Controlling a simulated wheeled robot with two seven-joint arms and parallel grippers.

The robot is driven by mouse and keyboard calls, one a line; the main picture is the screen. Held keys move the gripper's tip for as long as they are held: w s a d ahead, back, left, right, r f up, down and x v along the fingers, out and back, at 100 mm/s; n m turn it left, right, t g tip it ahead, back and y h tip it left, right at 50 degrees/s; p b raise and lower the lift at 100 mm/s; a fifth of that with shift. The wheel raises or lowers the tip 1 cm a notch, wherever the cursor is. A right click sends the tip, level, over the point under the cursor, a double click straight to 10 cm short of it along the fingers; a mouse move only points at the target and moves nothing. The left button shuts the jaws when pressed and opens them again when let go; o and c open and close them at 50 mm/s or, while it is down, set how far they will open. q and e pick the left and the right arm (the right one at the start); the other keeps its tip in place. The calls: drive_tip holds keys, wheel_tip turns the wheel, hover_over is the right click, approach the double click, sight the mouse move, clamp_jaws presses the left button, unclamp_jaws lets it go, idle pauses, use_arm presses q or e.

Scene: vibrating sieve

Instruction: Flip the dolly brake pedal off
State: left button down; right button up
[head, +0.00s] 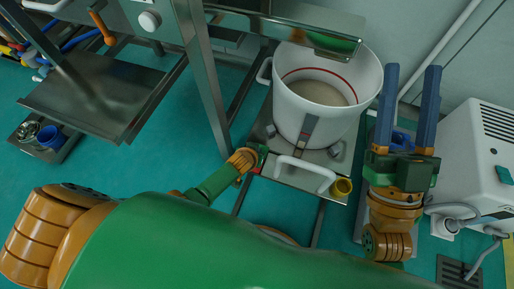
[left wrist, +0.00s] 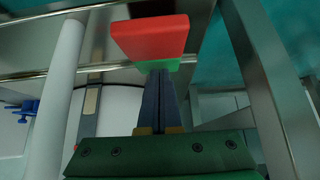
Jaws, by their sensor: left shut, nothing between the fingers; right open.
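The brake pedal (left wrist: 150,38) is a red block with a green part under it, seen in the left wrist view straight beyond my left fingertips. My left gripper (left wrist: 159,78) is shut and empty, its dark fingers together, pointing at the pedal's underside; I cannot tell whether they touch. In the head view my left wrist reaches the dolly's left front edge, and its fingers are hard to make out. The dolly (head: 283,161) is a steel platform carrying a white bucket (head: 312,122). My right gripper (head: 411,72) is open and empty, right of the bucket.
A steel frame leg (head: 203,80) rises left of the dolly. A white machine (head: 478,150) stands at the right. A steel shelf (head: 95,100) is at the left.

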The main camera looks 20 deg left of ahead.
use_arm(q)
drive_tip(key=shift+s, duration=0.3)
drive_tip(key=r+p, duration=0.3)
drive_tip(key=p, duration=0.1)
drive_tip(key=w+r+p, duration=0.1)
drive_tip(key=r+p, duration=0.1)
drive_tip(key=shift+r, duration=0.35)
drive_tip(key=p+v, duration=0.6)
drive_tip(key=v, duration=0.2)
drive_tip(key=shift+s+r+p, duration=0.2)
drive_tip(key=shift+s+p, duration=0.1)
